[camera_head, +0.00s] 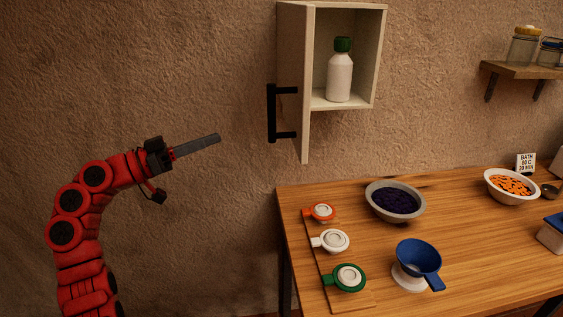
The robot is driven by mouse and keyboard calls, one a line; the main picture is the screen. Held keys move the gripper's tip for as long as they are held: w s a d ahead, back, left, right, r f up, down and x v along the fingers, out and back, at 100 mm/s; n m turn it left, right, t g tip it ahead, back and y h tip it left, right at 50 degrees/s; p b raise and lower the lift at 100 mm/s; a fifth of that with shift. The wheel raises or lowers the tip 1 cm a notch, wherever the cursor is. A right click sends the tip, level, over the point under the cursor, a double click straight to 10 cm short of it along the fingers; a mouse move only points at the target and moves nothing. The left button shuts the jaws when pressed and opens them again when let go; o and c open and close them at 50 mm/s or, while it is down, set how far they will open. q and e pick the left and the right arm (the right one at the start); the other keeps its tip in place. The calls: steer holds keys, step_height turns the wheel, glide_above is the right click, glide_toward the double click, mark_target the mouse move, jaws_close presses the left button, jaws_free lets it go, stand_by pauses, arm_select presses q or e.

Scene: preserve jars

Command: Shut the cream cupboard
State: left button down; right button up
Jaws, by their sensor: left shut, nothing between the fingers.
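The cream cupboard (377,62) hangs on the wall above the table, and its inside shows. Its door (306,95) stands open, swung out on the left side and seen nearly edge-on. A black bar handle (272,113) is on the door's left-facing side. A white bottle with a green cap (340,78) stands upright inside the cupboard. My left gripper (216,138) is to the left of the door and a little below the handle in the picture, apart from both. Its fingers are together and empty. My right gripper is not in view.
The wooden table (460,220) below holds a grey bowl of dark fruit (395,202), a blue funnel (418,258), several lids on a board (357,300) and a bowl of orange pieces (512,186). A wall shelf (520,71) with jars is at right.

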arm_select(q)
steer(key=s+d+r+m+g, duration=0.1)
steer(key=s+d+m+g, duration=0.1)
steer(key=s+m+g, duration=0.55)
steer(key=n+t+p, duration=0.1)
steer(key=n+p, duration=0.1)
steer(key=p, duration=0.2)
glide_toward(299, 152)
steer(key=shift+m, duration=0.25)
steer(key=d, duration=0.6)
steer(key=shift+w, duration=0.4)
steer(key=shift+w+d+f, duration=0.1)
steer(key=shift+w+d, duration=0.05)
steer(key=shift+d, duration=0.25)
